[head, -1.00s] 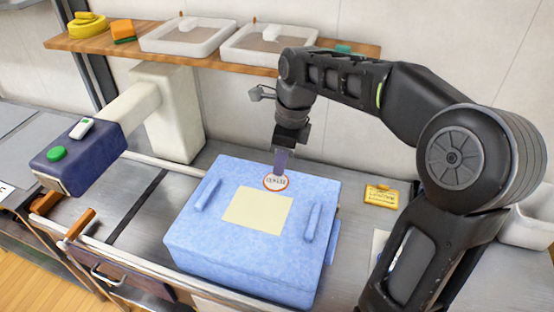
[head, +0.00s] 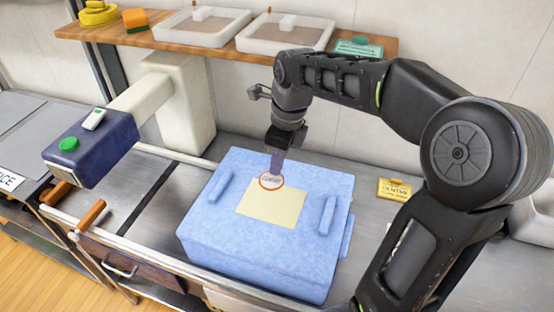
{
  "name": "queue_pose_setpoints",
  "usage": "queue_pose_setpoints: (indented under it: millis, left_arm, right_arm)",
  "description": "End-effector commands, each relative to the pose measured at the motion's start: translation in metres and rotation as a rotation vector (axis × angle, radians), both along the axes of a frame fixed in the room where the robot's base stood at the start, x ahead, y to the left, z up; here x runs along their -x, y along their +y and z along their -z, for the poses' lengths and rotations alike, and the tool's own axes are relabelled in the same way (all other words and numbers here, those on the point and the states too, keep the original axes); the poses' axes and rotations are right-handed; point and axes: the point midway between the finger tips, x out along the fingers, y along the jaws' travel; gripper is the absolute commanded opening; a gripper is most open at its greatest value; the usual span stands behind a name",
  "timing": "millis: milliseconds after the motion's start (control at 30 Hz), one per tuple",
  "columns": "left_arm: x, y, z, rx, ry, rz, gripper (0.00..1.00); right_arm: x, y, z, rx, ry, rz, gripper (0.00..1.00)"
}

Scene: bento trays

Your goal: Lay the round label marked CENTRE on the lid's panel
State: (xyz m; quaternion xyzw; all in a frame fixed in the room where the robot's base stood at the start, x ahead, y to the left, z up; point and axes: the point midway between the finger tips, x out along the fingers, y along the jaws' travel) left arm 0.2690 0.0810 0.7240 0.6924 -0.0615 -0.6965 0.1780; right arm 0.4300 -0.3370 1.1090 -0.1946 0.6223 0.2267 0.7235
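A pale blue box with a lid (head: 200,228) stands on the grey counter, with a bar handle on each side of its top. A cream rectangular panel (head: 272,212) lies in the middle of the lid. A round white label with an orange-red rim (head: 271,183) hangs at the tips of my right gripper (head: 275,168). Its small print is too blurred to read surely. My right gripper comes down from behind and appears shut on the label's back edge. The label overlaps the panel's back edge in the picture; I cannot tell whether it touches. My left gripper is out of view.
A yellow card reading CENTRE (head: 394,190) lies on the counter right of the box. A cream post with a dark blue head (head: 88,150) stands to the left. A wooden shelf (head: 224,50) at the back holds two white trays (head: 285,37) and a yellow object (head: 98,14).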

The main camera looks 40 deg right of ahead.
Motion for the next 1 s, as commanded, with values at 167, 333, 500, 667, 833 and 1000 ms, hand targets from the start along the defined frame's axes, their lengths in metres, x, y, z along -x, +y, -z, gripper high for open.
queue_pose_setpoints:
  millis: [167, 333, 500, 667, 833, 1000]
  left_arm:
    - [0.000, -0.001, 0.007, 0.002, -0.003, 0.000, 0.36]
    - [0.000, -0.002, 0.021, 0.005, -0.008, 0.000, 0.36]
    - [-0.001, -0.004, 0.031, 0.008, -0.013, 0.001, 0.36]
    - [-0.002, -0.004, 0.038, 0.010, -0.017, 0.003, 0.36]
    - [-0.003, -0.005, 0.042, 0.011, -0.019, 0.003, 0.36]
    - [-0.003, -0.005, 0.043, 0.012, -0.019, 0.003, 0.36]
  right_arm:
    - [0.000, 0.000, 0.016, 0.000, 0.001, 0.001, 0.00]
    - [0.000, 0.000, 0.033, 0.000, 0.000, 0.000, 0.00]
    - [0.000, 0.000, 0.047, 0.000, 0.001, 0.000, 0.00]
    - [0.000, 0.000, 0.059, 0.000, 0.001, 0.000, 0.00]
    - [0.000, 0.000, 0.065, 0.000, 0.000, 0.000, 0.00]
    - [0.000, 0.000, 0.067, 0.000, 0.000, 0.000, 0.00]
